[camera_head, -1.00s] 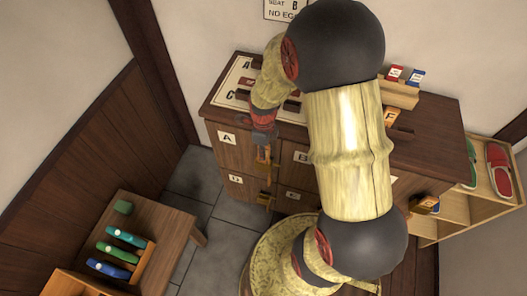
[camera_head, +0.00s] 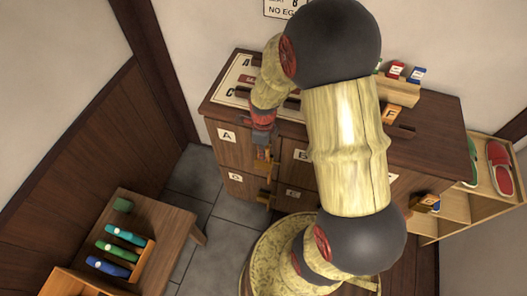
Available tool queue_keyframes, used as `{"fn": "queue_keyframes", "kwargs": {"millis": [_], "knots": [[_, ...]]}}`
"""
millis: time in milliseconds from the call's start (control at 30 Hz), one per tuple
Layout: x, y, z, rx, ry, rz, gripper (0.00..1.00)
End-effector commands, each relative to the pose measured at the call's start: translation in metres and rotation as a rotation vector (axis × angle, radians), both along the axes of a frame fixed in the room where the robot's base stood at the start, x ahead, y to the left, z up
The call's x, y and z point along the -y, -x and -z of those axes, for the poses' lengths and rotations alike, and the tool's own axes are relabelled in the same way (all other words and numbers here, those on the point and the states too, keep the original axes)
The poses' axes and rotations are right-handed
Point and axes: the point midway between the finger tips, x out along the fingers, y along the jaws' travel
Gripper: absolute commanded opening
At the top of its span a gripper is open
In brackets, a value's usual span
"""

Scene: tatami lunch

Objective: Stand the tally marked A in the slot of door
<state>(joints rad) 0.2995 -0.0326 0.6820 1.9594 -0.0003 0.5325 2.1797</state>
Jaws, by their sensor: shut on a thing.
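My gripper (camera_head: 262,152) points down in front of the wooden cabinet (camera_head: 435,150), near the right edge of the door labelled A (camera_head: 228,150). It is shut on a small light-brown wooden piece, mostly hidden by the fingers; no mark on it can be read. A brown wooden fitting (camera_head: 271,167) sticks out from the cabinet front right by the fingertips; I cannot tell whether the held piece touches it or is in its slot. A similar fitting (camera_head: 263,197) is lower down. An orange tally marked F (camera_head: 392,115) lies on the cabinet top.
My arm hides much of the cabinet's middle. A low bench (camera_head: 165,212) with green, teal and blue items stands at lower left. A shelf (camera_head: 490,205) with red and green slippers is at right. Tiled floor (camera_head: 225,240) is clear between.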

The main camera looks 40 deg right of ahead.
Motion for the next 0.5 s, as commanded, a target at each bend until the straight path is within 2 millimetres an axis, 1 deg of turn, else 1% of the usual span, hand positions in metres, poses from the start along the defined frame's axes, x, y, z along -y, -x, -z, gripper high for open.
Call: {"fn": "queue_keyframes", "kwargs": {"millis": [233, 500], "knots": [[0.0, 0.0, 0.001, 0.0, 0.0, 0.0, 0.0], [0.0, 0.0, 0.015, -0.001, -0.001, 0.0, 0.0]]}}
